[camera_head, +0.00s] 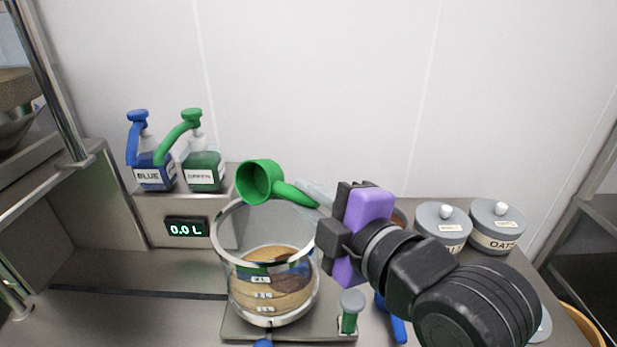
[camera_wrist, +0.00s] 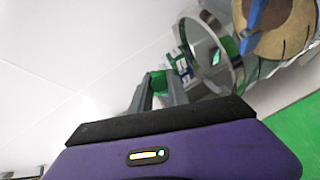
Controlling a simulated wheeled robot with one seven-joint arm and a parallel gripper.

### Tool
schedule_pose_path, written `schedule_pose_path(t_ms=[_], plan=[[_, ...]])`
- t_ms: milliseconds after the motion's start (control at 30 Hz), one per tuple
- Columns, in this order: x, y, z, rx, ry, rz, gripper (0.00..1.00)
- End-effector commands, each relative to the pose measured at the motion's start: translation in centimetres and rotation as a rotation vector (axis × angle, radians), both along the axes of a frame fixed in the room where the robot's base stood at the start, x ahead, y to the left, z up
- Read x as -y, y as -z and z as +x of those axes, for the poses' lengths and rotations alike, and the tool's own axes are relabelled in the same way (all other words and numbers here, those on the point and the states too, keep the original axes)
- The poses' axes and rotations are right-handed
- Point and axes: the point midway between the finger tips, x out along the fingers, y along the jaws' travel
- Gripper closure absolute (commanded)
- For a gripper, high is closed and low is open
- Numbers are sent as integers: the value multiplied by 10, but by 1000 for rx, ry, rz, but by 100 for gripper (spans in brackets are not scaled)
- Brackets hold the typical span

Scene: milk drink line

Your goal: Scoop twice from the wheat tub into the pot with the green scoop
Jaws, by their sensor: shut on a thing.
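The green scoop (camera_head: 256,182) is above the back rim of the glass pot (camera_head: 232,262), tipped on its side with its mouth to the left. The part of its cup I see inside looks empty. My gripper (camera_head: 318,203) is shut on the scoop's handle; green also shows between the fingers in the wrist view (camera_wrist: 158,82). The pot has a metal rim (camera_wrist: 236,62) and holds tan and brown contents. A blue thing (camera_wrist: 255,20) shows at the pot in the wrist view. I cannot identify the wheat tub; a container partly shows behind my gripper.
Two lidded grey tubs (camera_head: 443,224) stand at the right; the farther one (camera_head: 495,226) reads OATS. Blue (camera_head: 153,177) and green (camera_head: 203,171) pump bottles stand at the left above a 0.0 L display (camera_head: 187,228).

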Motion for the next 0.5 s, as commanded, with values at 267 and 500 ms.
schedule_pose_path(t_ms=[267, 500], plan=[[1, -10, 0, -139, 1, 83, 100], [1, -13, 1, -259, 1, 157, 100]])
